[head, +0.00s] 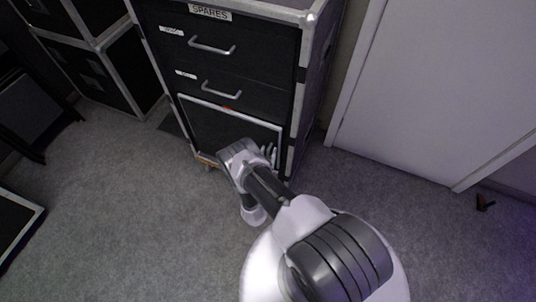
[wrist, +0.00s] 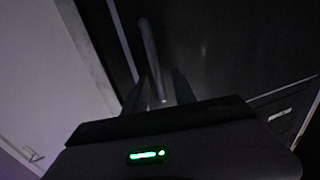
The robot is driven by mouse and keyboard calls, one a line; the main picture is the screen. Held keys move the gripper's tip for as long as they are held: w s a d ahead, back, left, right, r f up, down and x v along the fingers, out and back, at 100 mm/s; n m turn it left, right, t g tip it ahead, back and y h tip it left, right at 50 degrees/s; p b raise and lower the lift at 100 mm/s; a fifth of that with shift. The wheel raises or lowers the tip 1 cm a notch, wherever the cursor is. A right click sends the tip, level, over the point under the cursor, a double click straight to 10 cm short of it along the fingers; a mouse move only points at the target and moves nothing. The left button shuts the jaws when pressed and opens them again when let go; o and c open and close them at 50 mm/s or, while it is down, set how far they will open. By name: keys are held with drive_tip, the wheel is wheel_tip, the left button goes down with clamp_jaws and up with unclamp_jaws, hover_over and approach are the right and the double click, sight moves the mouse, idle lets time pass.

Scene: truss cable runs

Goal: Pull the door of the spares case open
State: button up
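The spares case (head: 311,95), black with metal edges and a SPARES label, stands ahead in the head view. Its door (head: 213,122) is the low black panel with a silver frame, below two drawers; it looks shut. My arm covers its lower right part. In the wrist view the door (wrist: 225,45) is a dark panel, and its upright bar handle (wrist: 150,50) runs down between my fingers. My gripper (wrist: 159,88) is open, one finger on each side of the handle, with gaps showing. Whether a finger touches the bar is unclear.
Two drawer handles (head: 212,46) stick out above the door. A white room door (head: 440,90) is at the right. Other black cases (head: 85,55) stand at the left.

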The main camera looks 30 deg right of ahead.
drive_tip(key=shift+c, duration=0.4)
clamp_jaws()
idle(0.9)
